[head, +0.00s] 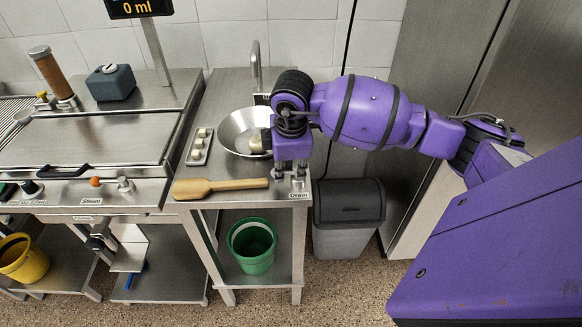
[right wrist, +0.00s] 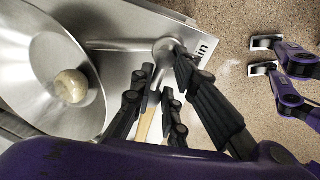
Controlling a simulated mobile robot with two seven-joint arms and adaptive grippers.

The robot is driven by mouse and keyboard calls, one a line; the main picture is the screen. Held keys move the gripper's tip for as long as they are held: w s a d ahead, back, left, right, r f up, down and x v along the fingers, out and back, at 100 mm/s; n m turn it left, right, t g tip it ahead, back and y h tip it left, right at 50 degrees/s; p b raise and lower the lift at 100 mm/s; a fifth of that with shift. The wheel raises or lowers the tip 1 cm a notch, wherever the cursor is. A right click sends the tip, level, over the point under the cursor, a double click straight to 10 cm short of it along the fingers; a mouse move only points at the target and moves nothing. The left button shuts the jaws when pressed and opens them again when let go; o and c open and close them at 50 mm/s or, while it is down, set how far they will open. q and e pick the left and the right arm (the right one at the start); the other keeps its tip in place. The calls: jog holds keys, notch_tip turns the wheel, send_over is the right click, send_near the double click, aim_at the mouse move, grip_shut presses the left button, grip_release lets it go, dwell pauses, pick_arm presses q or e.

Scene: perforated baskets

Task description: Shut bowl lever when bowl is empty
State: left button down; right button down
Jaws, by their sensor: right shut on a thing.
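The steel bowl (head: 232,128) sits on the counter at the back, left of my right gripper. In the right wrist view the bowl (right wrist: 35,85) holds a pale rounded lump (right wrist: 72,87), so it is not empty. My right gripper (head: 291,178) points down near the counter's front right corner, above the "Drain" label (head: 298,195). In the right wrist view its fingers (right wrist: 163,78) are closed around the steel lever (right wrist: 165,48), whose rounded end shows between them. The fingers hide part of the lever. My left gripper is in neither view.
A wooden paddle (head: 220,187) lies along the counter's front edge, left of my gripper. A small tray of pale pieces (head: 199,146) stands left of the bowl. A green bucket (head: 252,246) is on the shelf below. A grey bin (head: 348,218) stands on the floor to the right.

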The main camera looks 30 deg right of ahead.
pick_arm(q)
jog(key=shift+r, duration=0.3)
pick_arm(e)
jog(key=shift+w+d+r+m, duration=0.1)
jog(key=shift+w+r+m, duration=0.1)
jog(key=shift+r+m, duration=0.3)
jog(key=shift+f, duration=0.15)
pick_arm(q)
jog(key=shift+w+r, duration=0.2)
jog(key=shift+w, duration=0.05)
pick_arm(e)
jog(key=shift+w+m, duration=0.1)
jog(key=shift+m, duration=0.2)
jog(key=c, duration=1.9)
grip_release()
jog(key=shift+o, duration=1.4)
jog(key=shift+w+d, duration=0.1)
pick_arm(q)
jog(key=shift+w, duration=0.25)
pick_arm(e)
jog(key=shift+f, duration=0.2)
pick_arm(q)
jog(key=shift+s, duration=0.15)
pick_arm(e)
jog(key=shift+s, duration=0.2)
